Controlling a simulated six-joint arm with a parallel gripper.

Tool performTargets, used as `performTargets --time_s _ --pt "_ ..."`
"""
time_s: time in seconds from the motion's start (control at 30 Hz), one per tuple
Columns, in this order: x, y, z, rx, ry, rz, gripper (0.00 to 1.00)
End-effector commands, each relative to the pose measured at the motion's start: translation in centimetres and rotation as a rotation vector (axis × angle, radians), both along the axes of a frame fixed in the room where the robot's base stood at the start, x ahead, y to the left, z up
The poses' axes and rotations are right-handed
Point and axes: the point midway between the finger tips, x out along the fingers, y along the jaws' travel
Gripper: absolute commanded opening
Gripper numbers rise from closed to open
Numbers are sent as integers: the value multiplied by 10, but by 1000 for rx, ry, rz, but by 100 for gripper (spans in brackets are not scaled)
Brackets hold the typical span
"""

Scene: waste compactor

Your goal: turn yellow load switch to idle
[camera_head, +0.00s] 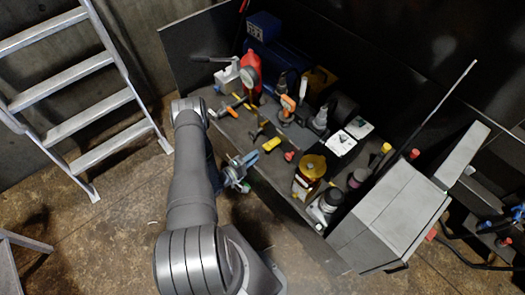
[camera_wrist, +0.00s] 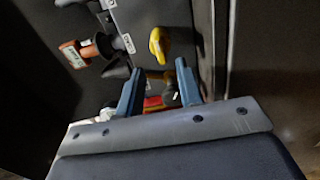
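A yellow handle (camera_wrist: 159,44), which looks like the load switch, sits on a dark panel in the wrist view, beyond my fingertips. It appears tilted; its exact setting and any idle mark cannot be read. A small yellow piece (camera_head: 271,144) lies right of my gripper in the head view and may be the same switch. My gripper (camera_wrist: 159,88) is open, its two blue fingers apart with the yellow handle ahead of the gap and not touched. In the head view my gripper (camera_head: 241,171) is at the bench's front edge.
An orange-red tagged part (camera_wrist: 78,53) and black levers are left of the yellow handle. In the head view a cluttered dark bench (camera_head: 222,122) holds a red canister (camera_head: 250,70), a yellow-topped jar (camera_head: 312,168) and tools. A ladder (camera_head: 75,120) stands left; the floor in front is open.

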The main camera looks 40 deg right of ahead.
Motion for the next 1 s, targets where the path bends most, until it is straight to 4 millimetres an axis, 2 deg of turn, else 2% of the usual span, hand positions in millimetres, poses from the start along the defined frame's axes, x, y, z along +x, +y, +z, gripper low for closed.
performTargets --time_s 0.1,0.3,0.47,0.73,0.77,0.9,1.0 --pt "-1 -22 0 1 -2 -3 34" --pt "0 -46 0 0 -1 -2 34" --pt "0 -54 0 1 0 -1 34" --pt "0 -55 0 1 1 0 34" --pt "0 -55 0 1 1 0 30" --pt "0 -55 0 1 1 0 2" --pt "0 -55 0 1 0 0 0"
